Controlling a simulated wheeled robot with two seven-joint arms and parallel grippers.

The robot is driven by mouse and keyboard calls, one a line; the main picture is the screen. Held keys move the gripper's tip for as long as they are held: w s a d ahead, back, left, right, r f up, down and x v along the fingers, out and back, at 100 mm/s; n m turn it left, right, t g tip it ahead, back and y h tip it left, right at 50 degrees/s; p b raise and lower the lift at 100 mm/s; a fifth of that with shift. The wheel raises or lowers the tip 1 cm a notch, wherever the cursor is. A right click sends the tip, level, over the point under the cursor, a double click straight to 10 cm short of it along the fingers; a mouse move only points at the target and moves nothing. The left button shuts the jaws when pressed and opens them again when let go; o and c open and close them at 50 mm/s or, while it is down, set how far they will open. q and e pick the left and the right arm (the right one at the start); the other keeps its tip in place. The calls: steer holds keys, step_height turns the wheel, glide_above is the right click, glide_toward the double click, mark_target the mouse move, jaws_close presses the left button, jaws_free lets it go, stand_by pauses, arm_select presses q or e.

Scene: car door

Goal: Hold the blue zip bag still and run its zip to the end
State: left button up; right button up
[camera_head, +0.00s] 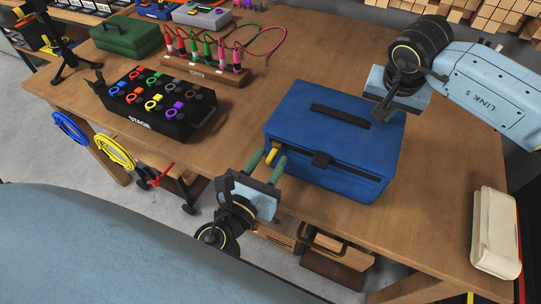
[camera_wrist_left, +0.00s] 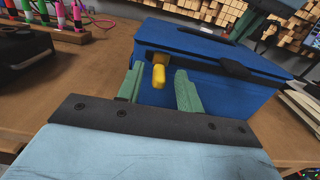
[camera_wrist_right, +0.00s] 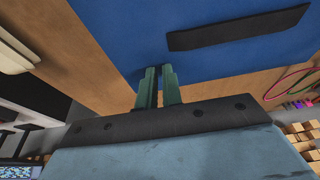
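The blue zip bag (camera_head: 345,97) lies on the wooden table, with a dark strap on top and a dark tab at the front. A yellow zip pull (camera_head: 272,154) sits at the left end of its front side. My left gripper (camera_head: 266,162) is open, a finger on either side of the pull; the left wrist view shows the pull (camera_wrist_left: 158,74) between the green fingers (camera_wrist_left: 163,84), with gaps. My right gripper (camera_wrist_right: 158,78) is at the bag's back right corner, its fingers close together with a narrow dark strip between them, apparently bag material.
A black stage box (camera_head: 160,108) with coloured cables stands left of the bag. Behind it are a wooden cable rack (camera_head: 205,72) and a green case (camera_head: 125,36). A cream-coloured item (camera_head: 495,232) lies at the right edge.

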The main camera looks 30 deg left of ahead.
arm_select(q)
steer(key=shift+w, duration=0.7)
jaws_close()
